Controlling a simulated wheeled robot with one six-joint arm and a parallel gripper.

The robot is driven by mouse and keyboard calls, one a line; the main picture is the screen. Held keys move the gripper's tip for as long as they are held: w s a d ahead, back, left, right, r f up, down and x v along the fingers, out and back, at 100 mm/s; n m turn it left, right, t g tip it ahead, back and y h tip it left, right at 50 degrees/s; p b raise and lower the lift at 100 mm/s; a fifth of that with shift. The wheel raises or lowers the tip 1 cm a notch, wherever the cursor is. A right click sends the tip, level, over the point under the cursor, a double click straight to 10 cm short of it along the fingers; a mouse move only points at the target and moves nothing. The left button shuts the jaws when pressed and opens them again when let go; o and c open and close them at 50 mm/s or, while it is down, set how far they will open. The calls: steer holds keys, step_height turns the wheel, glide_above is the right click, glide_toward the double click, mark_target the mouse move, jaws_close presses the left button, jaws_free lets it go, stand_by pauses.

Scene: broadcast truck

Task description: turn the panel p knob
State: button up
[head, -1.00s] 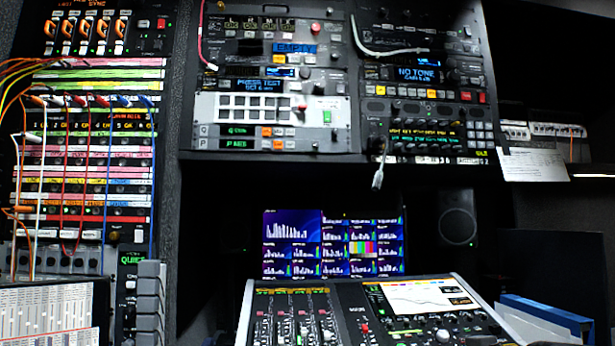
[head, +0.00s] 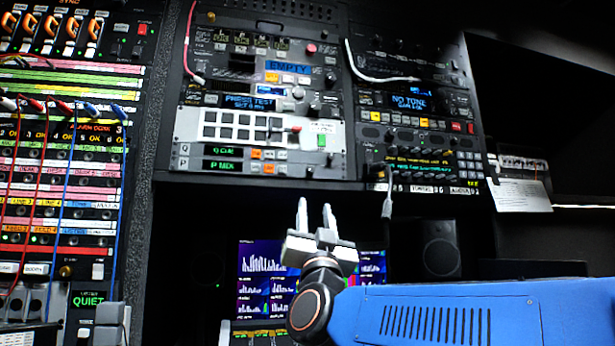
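Panel P (head: 200,164) is the lowest row of the middle rack, marked with a "P" at its left end. It has a small green display (head: 222,165) and lit buttons right of it. Small dark controls sit toward its right end, but I cannot clearly make out the knob among them. My gripper (head: 315,204) points up in front of the dark gap below the rack, and in the picture its tips are just below the right part of panel P. Its two fingers stand apart with nothing between them. I cannot tell its depth to the panel.
Panel Q (head: 200,149) sits directly above panel P, under a white button panel (head: 190,126). A grey cable plug (head: 387,207) hangs at the right. Monitors (head: 262,270) are partly behind my arm. A speaker (head: 440,248) stands at the right.

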mark_target(311, 171)
steer(key=x, duration=1.7)
steer(key=shift+c, duration=0.5)
jaws_close()
